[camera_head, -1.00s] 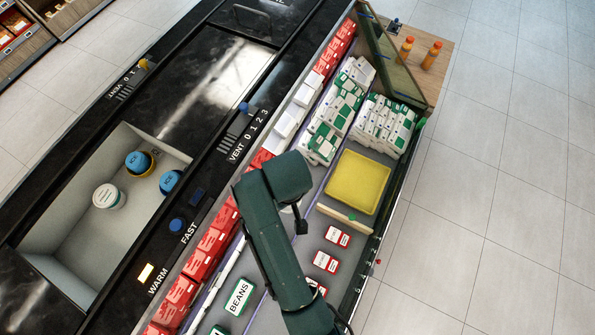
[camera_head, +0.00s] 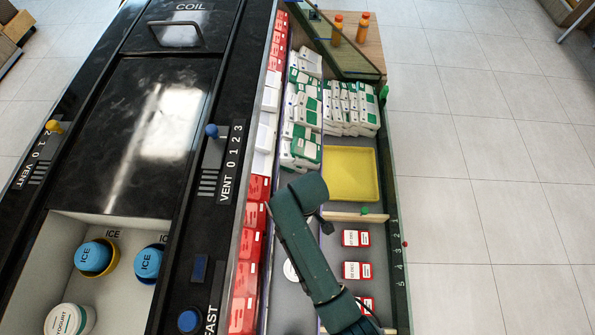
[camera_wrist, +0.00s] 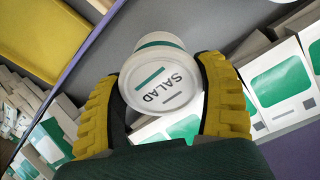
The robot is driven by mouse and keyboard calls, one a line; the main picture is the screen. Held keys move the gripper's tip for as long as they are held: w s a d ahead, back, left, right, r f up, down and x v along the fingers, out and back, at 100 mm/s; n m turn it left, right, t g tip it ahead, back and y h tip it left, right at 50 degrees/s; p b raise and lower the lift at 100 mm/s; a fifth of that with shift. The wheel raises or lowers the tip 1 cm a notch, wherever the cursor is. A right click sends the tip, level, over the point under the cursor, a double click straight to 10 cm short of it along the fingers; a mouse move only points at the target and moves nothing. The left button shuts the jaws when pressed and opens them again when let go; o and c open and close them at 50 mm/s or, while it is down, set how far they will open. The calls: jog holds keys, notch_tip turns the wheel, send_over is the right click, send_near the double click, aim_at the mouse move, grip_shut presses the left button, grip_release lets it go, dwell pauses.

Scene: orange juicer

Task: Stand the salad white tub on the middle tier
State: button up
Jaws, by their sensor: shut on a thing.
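The salad white tub (camera_wrist: 168,85) is a round white tub with a green band and a lid marked SALAD. In the wrist view it sits between the yellow ridged fingers of my gripper (camera_wrist: 160,72), which is shut on it. The tub is tilted in this view, its lid towards the camera. Cartons and a purple edge show behind it. In the head view my dark green arm reaches over the case, and my gripper is hidden. A pale round thing (camera_head: 290,270) shows partly behind the arm; I cannot tell what it is.
A yellow tray (camera_head: 350,174) lies in the case, with green-and-white cartons (camera_head: 350,105) behind it. Red boxes (camera_head: 250,245) line the left shelf. Blue ICE tubs (camera_head: 93,257) and a YOGURT tub (camera_head: 69,319) stand in the well. A glass panel (camera_head: 340,45) rises at the back.

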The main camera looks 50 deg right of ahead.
jog(key=shift+f+b, duration=0.35)
jog(key=shift+f, duration=1.8)
jog(key=shift+f, duration=0.1)
jog(key=o, duration=1.2)
jog(key=shift+o, duration=0.2)
jog(key=r, duration=0.4)
jog(key=r+p, duration=0.1)
jog(key=r, duration=0.3)
jog(key=s+r+p, duration=0.1)
jog(key=r, duration=0.3)
jog(key=shift+r, duration=0.1)
